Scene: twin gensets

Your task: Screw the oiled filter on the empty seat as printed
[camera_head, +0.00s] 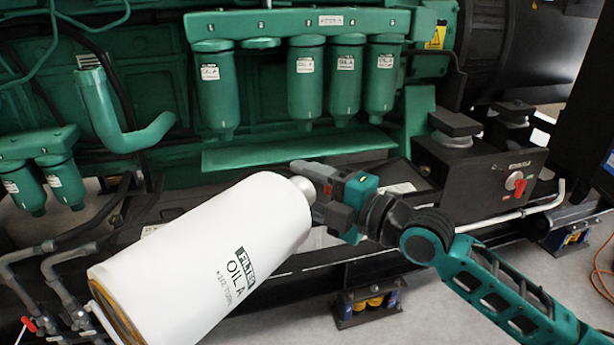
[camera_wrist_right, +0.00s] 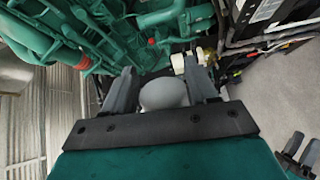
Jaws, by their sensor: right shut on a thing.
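A large white filter (camera_head: 215,262) is tilted in the head view. Its print reads FILTER, OIL A, + 1/2 TURN. A tan and dark ring (camera_head: 115,312) shows at its lower left end. My right gripper (camera_head: 312,192) is shut on the grey knob at its upper right end. The knob (camera_wrist_right: 163,94) sits between the two fingers in the right wrist view. The empty seat (camera_head: 258,43) is under the green header (camera_head: 280,24), between green filters labelled OIL A (camera_head: 216,90) and (camera_head: 306,85). The filter is below the header, apart from it.
A green tray (camera_head: 290,152) runs under the filter row. Two smaller green filters (camera_head: 65,182) hang at the left. A black box with a red switch (camera_head: 515,182) stands at the right. Pipes with a red handle (camera_head: 30,324) are at the lower left.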

